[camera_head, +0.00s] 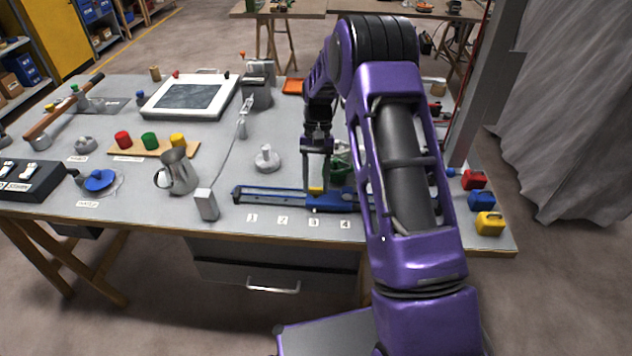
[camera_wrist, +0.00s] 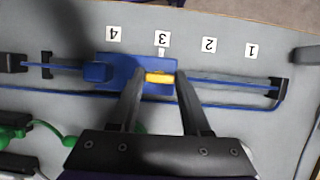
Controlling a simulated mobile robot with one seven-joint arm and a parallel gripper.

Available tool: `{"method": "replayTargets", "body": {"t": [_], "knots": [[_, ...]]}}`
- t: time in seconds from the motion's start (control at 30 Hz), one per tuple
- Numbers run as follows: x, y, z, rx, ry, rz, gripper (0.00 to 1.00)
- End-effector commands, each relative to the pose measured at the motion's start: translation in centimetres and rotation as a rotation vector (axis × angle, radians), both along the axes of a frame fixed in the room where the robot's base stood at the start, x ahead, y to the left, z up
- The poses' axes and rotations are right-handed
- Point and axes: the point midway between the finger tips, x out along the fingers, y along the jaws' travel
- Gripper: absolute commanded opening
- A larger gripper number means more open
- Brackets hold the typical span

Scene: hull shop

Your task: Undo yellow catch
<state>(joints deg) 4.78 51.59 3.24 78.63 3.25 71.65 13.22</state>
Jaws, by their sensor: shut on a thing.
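A yellow catch (camera_head: 315,190) sits on the blue carriage of a slide rail (camera_head: 265,194) on the bench. In the wrist view the yellow catch (camera_wrist: 160,77) lies crosswise between my fingers on the blue carriage (camera_wrist: 118,68), beside the number 3 label. My gripper (camera_wrist: 160,74) is shut on the yellow catch, one finger at each end. In the head view my gripper (camera_head: 316,178) points down over the rail. Its fingers partly hide the catch there.
Labels 1 to 4 lie along the rail's front edge. A grey knob (camera_head: 267,158) and a grey box (camera_head: 206,204) stand to the left. A green item (camera_wrist: 14,133) is near the rail. Red, blue and yellow (camera_head: 489,222) handled blocks stand at the bench's right end.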

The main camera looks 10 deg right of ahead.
Motion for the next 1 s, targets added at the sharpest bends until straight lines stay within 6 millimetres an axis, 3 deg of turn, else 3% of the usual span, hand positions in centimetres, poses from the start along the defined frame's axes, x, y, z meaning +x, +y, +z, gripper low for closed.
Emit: {"method": "replayTargets", "body": {"t": [0.03, 0.07, 0.2, 0.5, 0.63, 0.77, 1.0], "knots": [[0.0, 0.0, 0.1, 0.000, -0.002, 0.002, 0.00], [0.0, 0.0, 0.0, 0.000, -0.002, 0.002, 0.53], [0.0, 0.0, 0.0, 0.000, -0.001, 0.001, 0.78], [0.1, 0.0, 0.1, 0.000, -0.001, 0.000, 0.78], [0.5, -0.1, 1.1, 0.000, -0.003, 0.000, 0.78], [1.3, -0.4, 3.2, -0.001, -0.005, 0.000, 0.78], [3.5, -1.1, 8.8, -0.001, -0.006, 0.000, 0.78]]}}
